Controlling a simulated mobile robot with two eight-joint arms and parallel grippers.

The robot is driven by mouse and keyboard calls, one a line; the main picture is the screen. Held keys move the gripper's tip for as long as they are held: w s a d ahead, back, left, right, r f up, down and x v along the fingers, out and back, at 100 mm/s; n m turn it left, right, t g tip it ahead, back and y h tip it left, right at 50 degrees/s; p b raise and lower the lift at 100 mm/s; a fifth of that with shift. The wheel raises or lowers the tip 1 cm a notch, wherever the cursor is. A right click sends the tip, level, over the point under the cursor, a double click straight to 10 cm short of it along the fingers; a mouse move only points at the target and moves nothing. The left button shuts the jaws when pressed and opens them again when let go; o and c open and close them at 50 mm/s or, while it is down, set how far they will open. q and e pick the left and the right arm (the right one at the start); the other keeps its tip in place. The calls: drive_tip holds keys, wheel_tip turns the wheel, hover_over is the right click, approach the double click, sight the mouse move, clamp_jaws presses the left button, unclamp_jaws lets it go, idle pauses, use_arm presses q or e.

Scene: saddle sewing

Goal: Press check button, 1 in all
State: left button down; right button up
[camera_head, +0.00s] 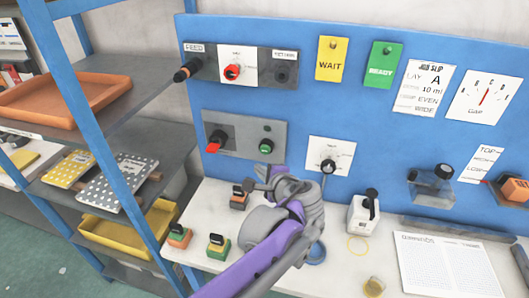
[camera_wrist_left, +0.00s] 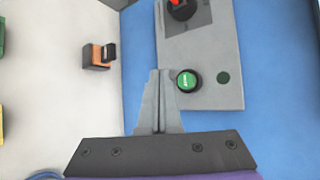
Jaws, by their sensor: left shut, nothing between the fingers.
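A round green button (camera_head: 266,146) sits on the right part of a grey panel (camera_head: 244,149) on the blue board. My left gripper (camera_head: 262,178) is shut and empty, just below the panel. In the left wrist view the green button (camera_wrist_left: 188,81) lies right beside the shut fingertips (camera_wrist_left: 159,74); I cannot tell whether they touch it. A small dark green dot (camera_wrist_left: 222,77) is on the panel past the button. My right gripper is not in view.
A white dial (camera_head: 328,165) is right of the gripper. Small stamp-like blocks (camera_head: 217,246) stand on the white table, one (camera_head: 239,199) close beside the gripper. A white device (camera_head: 364,212) with a black lever stands right. Shelves (camera_head: 110,150) with trays are left.

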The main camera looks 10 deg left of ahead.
sight(265, 148)
use_arm(q)
drive_tip(key=w, duration=0.4)
drive_tip(key=shift+w+d, duration=0.1)
drive_tip(key=shift+w, duration=0.05)
drive_tip(key=shift+w, duration=0.15)
idle(1.9)
drive_tip(key=shift+w, duration=0.3)
drive_tip(key=shift+w+p, duration=0.3)
drive_tip(key=shift+w, duration=0.2)
idle(0.7)
drive_tip(key=shift+s, duration=0.95)
